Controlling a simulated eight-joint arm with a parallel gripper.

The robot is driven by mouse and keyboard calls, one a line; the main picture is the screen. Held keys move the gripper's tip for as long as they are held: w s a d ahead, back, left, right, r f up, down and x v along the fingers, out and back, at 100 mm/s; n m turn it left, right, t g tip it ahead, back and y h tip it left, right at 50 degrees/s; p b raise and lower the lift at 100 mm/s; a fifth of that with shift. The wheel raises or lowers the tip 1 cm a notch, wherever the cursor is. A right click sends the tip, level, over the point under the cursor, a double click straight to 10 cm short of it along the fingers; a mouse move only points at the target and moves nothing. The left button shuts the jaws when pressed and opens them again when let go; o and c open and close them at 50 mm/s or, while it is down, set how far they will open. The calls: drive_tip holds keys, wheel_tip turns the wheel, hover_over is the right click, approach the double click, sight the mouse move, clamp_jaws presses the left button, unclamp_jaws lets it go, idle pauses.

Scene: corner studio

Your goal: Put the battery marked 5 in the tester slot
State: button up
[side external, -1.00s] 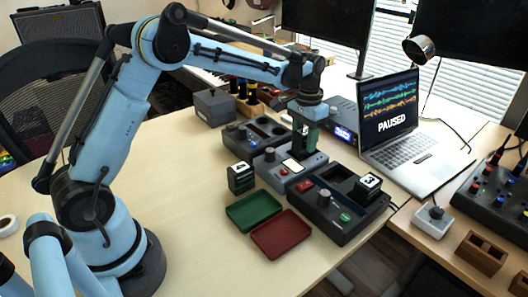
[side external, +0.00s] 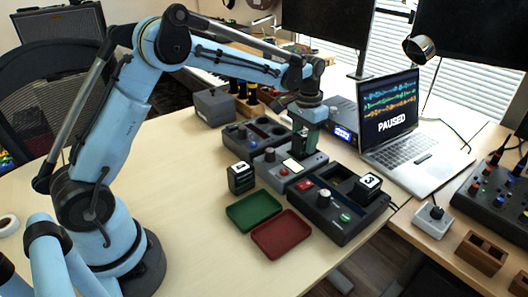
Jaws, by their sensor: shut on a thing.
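My gripper (side external: 304,126) points down over the back end of the middle grey device (side external: 311,162), which has a knob, a pale display and a red button. The gripper is shut on a dark battery block (side external: 299,145), mostly hidden by the fingers. No number shows on it, and I cannot tell whether it is inside a slot or just above one. A dark battery marked 4 (side external: 241,180) stands on the table left of the device. A battery marked 3 (side external: 367,187) stands in the right-hand black device (side external: 335,227).
A green tray (side external: 254,211) and a red tray (side external: 281,235) lie in front. A black device with round wells (side external: 255,134) and a grey box (side external: 213,107) stand behind left. The laptop (side external: 418,155) is close on the right.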

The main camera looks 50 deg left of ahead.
sight(305, 133)
drive_tip(key=shift+f, duration=0.55)
drive_tip(key=o, duration=1)
drive_tip(key=shift+r, duration=0.1)
drive_tip(key=shift+r, duration=5.4)
